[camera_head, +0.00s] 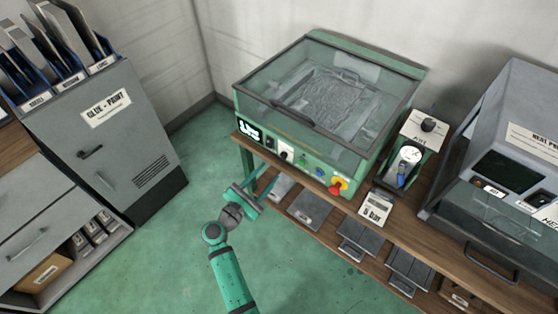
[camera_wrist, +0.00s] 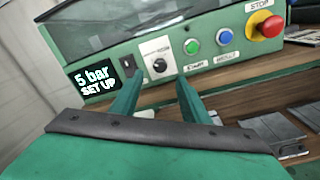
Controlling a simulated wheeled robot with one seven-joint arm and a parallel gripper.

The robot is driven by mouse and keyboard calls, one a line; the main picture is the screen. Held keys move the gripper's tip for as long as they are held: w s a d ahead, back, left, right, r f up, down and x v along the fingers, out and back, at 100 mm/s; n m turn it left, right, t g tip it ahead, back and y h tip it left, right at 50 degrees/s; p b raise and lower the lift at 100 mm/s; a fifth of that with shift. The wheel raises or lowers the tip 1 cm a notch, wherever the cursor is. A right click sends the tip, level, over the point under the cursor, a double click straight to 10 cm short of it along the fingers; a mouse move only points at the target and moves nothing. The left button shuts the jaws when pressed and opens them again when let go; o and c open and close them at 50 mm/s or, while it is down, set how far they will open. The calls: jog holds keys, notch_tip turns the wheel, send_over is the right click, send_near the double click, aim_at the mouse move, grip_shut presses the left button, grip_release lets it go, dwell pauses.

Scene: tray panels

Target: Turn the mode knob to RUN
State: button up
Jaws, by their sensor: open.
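The mode knob (camera_wrist: 159,65) is a small dark round knob on a white plate in the wrist view, on the green front panel of a machine. In the head view the knob (camera_head: 284,156) shows small on the same panel. The small lettering on its plate is too blurred to read, so its setting cannot be told. My gripper (camera_wrist: 153,83) is open in the wrist view, with one green finger on each side below the knob, apart from it and empty. In the head view my gripper (camera_head: 266,180) is in front of the panel, left of and below the knob.
Right of the knob are a green button (camera_wrist: 192,46), a blue button (camera_wrist: 224,36) and a red stop button (camera_wrist: 267,25) on yellow. A black switch (camera_wrist: 128,65) and a "5 bar SET UP" label (camera_wrist: 97,80) sit left. A wooden shelf (camera_head: 330,204) with grey plates lies below.

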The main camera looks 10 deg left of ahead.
aim_at(282, 158)
jog(key=x, duration=0.8)
jog(key=shift+c, duration=0.7)
jog(key=c, duration=0.9)
